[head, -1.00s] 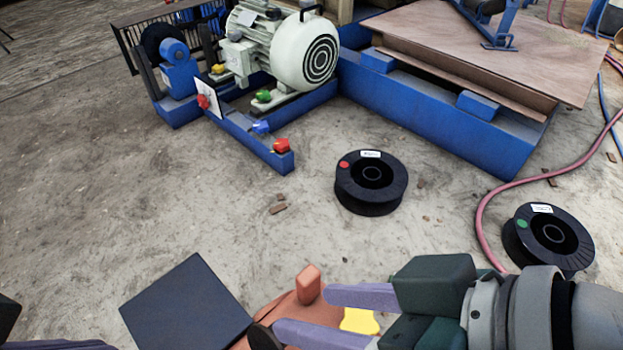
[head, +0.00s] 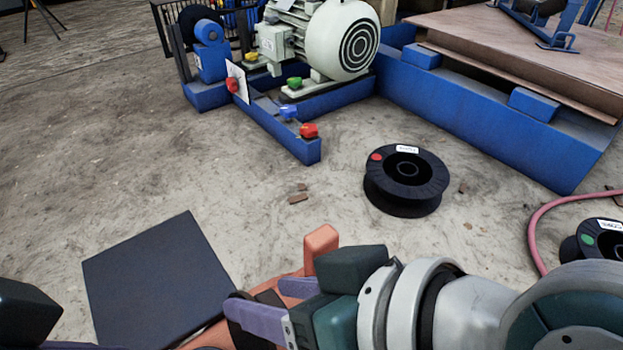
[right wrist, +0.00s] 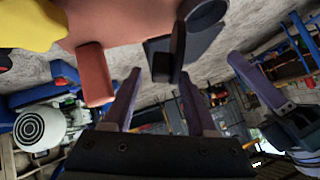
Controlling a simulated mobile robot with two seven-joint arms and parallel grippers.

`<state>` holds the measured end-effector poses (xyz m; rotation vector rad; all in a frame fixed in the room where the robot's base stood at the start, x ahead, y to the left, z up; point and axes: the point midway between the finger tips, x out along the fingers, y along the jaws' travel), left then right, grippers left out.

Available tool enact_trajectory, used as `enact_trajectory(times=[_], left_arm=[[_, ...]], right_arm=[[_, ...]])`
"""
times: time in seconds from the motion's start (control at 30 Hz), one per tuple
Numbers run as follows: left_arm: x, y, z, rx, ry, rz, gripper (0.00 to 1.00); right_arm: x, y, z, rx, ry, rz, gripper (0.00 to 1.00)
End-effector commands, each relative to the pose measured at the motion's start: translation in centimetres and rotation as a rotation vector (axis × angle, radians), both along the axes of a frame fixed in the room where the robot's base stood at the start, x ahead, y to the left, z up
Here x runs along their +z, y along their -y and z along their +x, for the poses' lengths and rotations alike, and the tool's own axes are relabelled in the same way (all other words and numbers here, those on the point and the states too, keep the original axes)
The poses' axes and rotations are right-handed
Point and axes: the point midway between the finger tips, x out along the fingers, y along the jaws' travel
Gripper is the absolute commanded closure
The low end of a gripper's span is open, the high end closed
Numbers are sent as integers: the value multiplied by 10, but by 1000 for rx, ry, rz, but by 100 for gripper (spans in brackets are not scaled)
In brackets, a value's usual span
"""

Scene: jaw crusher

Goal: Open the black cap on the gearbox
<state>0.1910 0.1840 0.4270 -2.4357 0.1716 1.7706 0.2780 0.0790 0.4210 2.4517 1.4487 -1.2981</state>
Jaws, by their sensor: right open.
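An orange housing, which appears to be the gearbox, shows at the bottom of the head view (head: 200,341), with an upright orange block (head: 321,246) on it. A dark rounded part (head: 246,337), likely the black cap, is mostly hidden by my right gripper (head: 272,303). In the right wrist view it shows as a black rounded piece (right wrist: 207,14) beyond the fingertips. My right gripper is open, its two lavender fingers apart and close to this part; contact is unclear. My left gripper (head: 65,346) is only partly in view at the bottom left.
A dark square plate (head: 150,280) lies left of the housing. A black spool (head: 406,181) stands on the floor, another (head: 598,243) at the right edge near a pink hose (head: 545,220). A motor (head: 335,40) on a blue frame stands behind.

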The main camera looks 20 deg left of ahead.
Motion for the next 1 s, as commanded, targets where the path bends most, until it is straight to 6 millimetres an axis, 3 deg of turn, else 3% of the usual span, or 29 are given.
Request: enact_trajectory(times=[0.37,0.9,1.0], left_arm=[[-7,0,0,0,0,0,100],[-7,0,0,0,-1,0,100],[-7,0,0,0,-1,0,100]], right_arm=[[-6,-7,2,1,0,-1,43],[-7,-6,2,-1,1,-5,100],[-7,-6,3,-1,0,-6,100]])
